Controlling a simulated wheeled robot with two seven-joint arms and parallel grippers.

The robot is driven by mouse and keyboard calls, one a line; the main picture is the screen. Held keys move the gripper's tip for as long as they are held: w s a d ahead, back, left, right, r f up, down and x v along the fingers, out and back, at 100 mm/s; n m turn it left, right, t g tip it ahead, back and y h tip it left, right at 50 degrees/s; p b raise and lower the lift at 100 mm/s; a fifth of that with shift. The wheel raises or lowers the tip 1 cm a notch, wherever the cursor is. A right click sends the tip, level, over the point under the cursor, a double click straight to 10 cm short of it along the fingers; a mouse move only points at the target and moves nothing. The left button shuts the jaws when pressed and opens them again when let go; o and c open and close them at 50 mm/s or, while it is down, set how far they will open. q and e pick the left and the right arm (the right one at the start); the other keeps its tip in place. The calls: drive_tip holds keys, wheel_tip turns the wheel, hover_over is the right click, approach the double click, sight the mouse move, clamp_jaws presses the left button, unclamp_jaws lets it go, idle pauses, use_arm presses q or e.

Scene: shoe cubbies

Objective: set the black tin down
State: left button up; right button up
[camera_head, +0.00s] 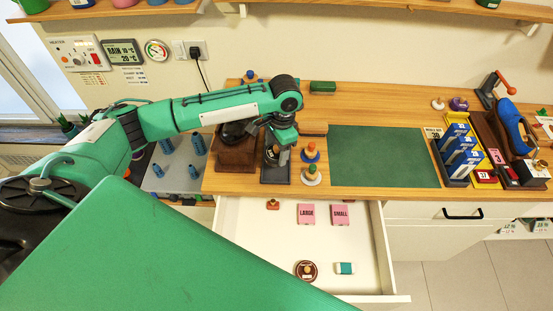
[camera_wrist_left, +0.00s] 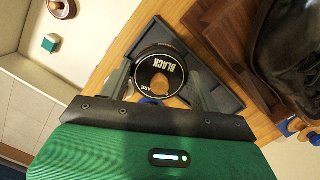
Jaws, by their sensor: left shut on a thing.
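The black tin (camera_wrist_left: 160,75), round with a white "BLACK" label, is between the two fingers of my left gripper (camera_wrist_left: 158,88) in the left wrist view. The gripper is shut on it. The tin is over or in a dark square tray (camera_wrist_left: 228,98); I cannot tell whether it touches the tray floor. In the head view my left gripper (camera_head: 277,147) points down at this tray (camera_head: 275,178) on the wooden counter, and the tin (camera_head: 272,156) is mostly hidden under it. My right gripper is not in view.
A dark shoe (camera_wrist_left: 292,45) on a wooden block (camera_head: 236,158) stands close beside the tray. Knobbed stamps or brushes (camera_head: 311,174) stand on its other side. A green mat (camera_head: 382,157) lies clear.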

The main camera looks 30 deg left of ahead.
use_arm(q)
drive_tip(key=shift+s+f+p, duration=0.1)
drive_tip(key=shift+f+p, duration=0.45)
drive_tip(key=shift+f, duration=2.8)
drive_tip(key=shift+f, duration=0.1)
drive_tip(key=o, duration=1)
drive_tip(key=r+b, duration=0.1)
drive_tip(key=r, duration=0.2)
drive_tip(key=r+b, duration=0.1)
drive_tip(key=r, duration=0.3)
drive_tip(key=w+r+b, duration=0.1)
drive_tip(key=r, duration=0.3)
drive_tip(key=shift+w+d, duration=0.1)
drive_tip(key=shift+d, duration=0.3)
drive_tip(key=shift+r, duration=0.6)
